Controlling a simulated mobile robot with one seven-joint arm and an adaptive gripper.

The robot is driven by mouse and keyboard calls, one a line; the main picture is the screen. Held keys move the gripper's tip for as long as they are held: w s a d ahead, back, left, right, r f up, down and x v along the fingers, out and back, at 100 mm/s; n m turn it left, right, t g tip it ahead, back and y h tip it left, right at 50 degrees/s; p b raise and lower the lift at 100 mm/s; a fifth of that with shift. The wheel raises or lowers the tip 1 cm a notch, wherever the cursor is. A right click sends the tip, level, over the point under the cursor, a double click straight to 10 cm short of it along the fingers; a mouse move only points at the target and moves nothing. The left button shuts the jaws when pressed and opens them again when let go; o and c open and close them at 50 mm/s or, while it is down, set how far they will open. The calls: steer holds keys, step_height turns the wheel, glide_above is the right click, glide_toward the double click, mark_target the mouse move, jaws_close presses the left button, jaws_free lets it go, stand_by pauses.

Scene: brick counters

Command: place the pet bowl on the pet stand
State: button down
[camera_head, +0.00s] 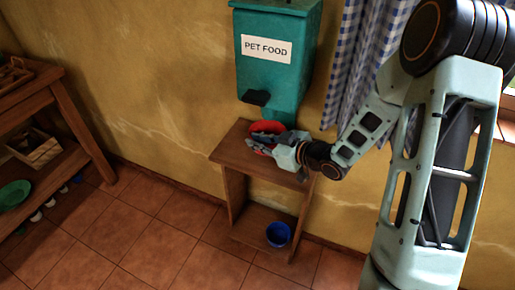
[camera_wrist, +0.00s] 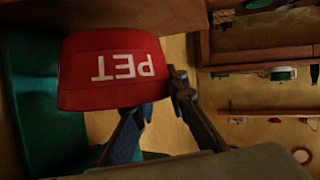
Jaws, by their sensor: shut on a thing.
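The red pet bowl (camera_head: 267,127), with white "PET" lettering, is at the top of the wooden pet stand (camera_head: 228,158), below the dispenser. My gripper (camera_head: 260,142) reaches in from the right and is shut on the bowl. In the wrist view the bowl (camera_wrist: 110,75) is large, with its lettering upside down, and my gripper's fingers (camera_wrist: 160,97) are at its edge. My fingers and hand hide part of the bowl in the head view. I cannot tell whether its base touches the stand's top.
A teal dispenser (camera_head: 277,80) marked "PET FOOD" hangs on the wall right above the stand. A blue bowl (camera_head: 278,234) is on the stand's lower shelf. A checked curtain (camera_head: 352,62) hangs to the right. A wooden shelf unit (camera_head: 72,110) stands at the left, with free tiled floor between.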

step_height(320, 180, down, 3)
steer(key=shift+r, duration=0.1)
steer(key=shift+w+d+f, duration=0.1)
steer(key=shift+w+f, duration=0.25)
steer(key=shift+w, duration=0.05)
steer(key=shift+f+b, duration=0.2)
steer(key=shift+b, duration=0.2)
steer(key=c, duration=1.9)
jaws_free()
steer(key=shift+c, duration=0.2)
steer(key=shift+r, duration=0.1)
